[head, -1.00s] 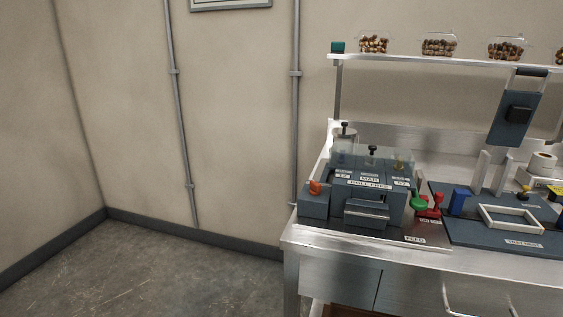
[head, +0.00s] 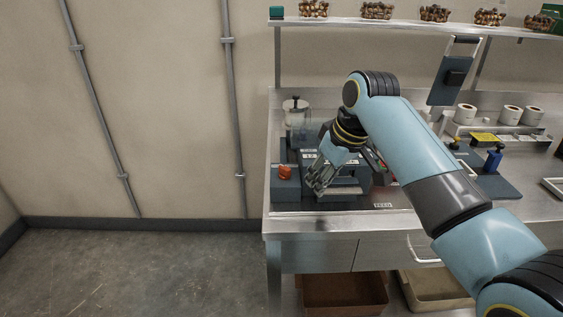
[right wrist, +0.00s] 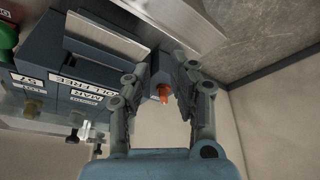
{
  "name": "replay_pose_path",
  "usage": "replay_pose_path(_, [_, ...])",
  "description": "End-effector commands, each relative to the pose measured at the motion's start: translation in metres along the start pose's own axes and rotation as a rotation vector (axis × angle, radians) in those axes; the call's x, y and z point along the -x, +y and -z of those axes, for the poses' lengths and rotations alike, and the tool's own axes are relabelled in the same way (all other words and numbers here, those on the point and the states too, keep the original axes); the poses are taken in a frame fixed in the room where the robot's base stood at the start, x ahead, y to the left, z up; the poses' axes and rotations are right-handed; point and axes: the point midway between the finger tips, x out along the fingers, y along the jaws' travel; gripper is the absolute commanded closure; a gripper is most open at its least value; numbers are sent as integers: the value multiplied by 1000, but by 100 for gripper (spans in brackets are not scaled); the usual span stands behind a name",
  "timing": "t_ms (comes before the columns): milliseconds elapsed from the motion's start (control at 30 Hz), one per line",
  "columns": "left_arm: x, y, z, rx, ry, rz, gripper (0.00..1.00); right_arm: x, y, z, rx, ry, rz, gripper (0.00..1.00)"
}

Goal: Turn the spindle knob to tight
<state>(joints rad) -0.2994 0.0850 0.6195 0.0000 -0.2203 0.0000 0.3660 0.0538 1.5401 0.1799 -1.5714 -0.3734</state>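The orange knob (head: 285,172) sits on a dark block at the left end of the blue-grey labelled machine (head: 350,178). It also shows in the right wrist view (right wrist: 163,92), upside down, between the fingers in the picture. My right gripper (head: 318,186) is open and empty, over the machine's front, just right of the knob in the head view. I see no contact with the knob. A setting mark on the knob is too small to read. The arm hides much of the machine's right part. My left gripper is not in view.
A clear canister (head: 295,112) stands behind the machine. A steel shelf (head: 400,28) with filled clamshells runs above. A tilted dark panel (head: 447,82) and white rolls (head: 510,115) are at the right. The bench's front edge (head: 330,226) lies before the machine; floor at left is free.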

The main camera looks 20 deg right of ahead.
Motion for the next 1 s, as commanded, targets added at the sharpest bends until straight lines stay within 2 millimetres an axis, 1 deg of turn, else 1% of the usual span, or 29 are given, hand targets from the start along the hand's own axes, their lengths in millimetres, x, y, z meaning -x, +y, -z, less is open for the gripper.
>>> replay_pose_path(33, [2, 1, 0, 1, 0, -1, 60, 9, 2, 16, 15, 10, 6, 77])
replay_pose_path(200, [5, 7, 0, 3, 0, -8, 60, 33, 6, 60, 68, 29, 33, 77])
replay_pose_path(333, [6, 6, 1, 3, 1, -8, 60, 45, 8, 81, 98, 37, 46, 77])
replay_pose_path(400, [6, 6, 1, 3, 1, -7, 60, 44, 8, 84, 103, 36, 50, 77])
replay_pose_path(467, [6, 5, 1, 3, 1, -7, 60, 38, 8, 85, 104, 36, 51, 77])
replay_pose_path(567, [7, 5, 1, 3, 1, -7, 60, 22, 6, 84, 104, 35, 52, 77])
replay_pose_path(800, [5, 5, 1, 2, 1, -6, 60, -28, 4, 86, 103, 36, 51, 77])
replay_pose_path(900, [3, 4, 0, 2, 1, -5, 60, -43, 4, 87, 104, 36, 50, 77])
replay_pose_path(1000, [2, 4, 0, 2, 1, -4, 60, -53, 3, 87, 103, 37, 49, 77])
